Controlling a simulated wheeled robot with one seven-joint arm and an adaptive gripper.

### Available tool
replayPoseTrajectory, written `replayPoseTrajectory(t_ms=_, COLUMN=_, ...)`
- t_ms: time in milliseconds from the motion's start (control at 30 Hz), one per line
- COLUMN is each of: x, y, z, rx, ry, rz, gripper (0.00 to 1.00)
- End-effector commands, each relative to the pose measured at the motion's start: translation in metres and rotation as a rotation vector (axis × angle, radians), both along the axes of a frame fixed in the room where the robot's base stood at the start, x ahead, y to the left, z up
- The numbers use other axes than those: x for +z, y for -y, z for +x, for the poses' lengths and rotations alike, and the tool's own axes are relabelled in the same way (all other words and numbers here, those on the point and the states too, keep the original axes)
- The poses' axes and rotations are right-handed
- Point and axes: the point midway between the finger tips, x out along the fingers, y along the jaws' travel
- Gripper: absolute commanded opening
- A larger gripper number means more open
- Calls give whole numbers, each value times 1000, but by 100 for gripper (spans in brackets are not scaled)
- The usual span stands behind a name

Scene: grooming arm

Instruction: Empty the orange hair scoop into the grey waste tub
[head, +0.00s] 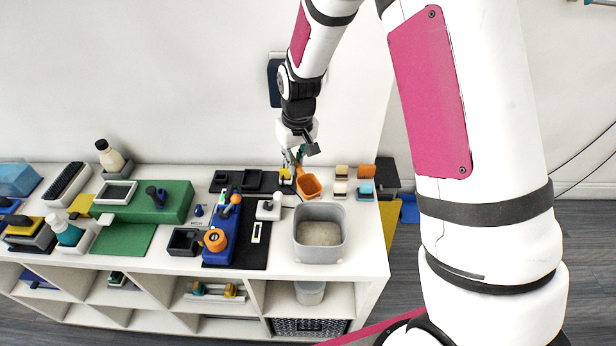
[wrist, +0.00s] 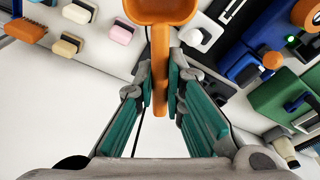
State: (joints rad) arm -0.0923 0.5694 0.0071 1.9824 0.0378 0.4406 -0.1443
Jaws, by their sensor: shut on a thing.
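The orange hair scoop (head: 309,186) is in my gripper (head: 297,160), above the back of the white bench top. In the wrist view my gripper (wrist: 160,88) is shut on the handle of the scoop (wrist: 160,12), with teal pads on either side of it. The bowl points away from the fingers and is cut off by the top edge there; its contents cannot be seen. The grey waste tub (head: 319,232) stands in front of the scoop in the head view, open at the top, with a pale beige layer inside. The scoop is behind the tub's back rim.
Small brushes and blocks (head: 353,181) stand right of the scoop. A blue fixture with an orange ring (head: 217,238) sits on a black mat left of the tub. A green block (head: 165,203) is farther left. Bare bench lies right of the tub.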

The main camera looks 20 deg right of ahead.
Motion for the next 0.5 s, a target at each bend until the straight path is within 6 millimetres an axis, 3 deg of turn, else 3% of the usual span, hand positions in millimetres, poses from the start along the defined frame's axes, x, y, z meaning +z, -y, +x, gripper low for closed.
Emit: replayPoseTrajectory(t_ms=500, x=-11, y=-1, z=5, rx=1, ry=-84, rz=-18, gripper=0)
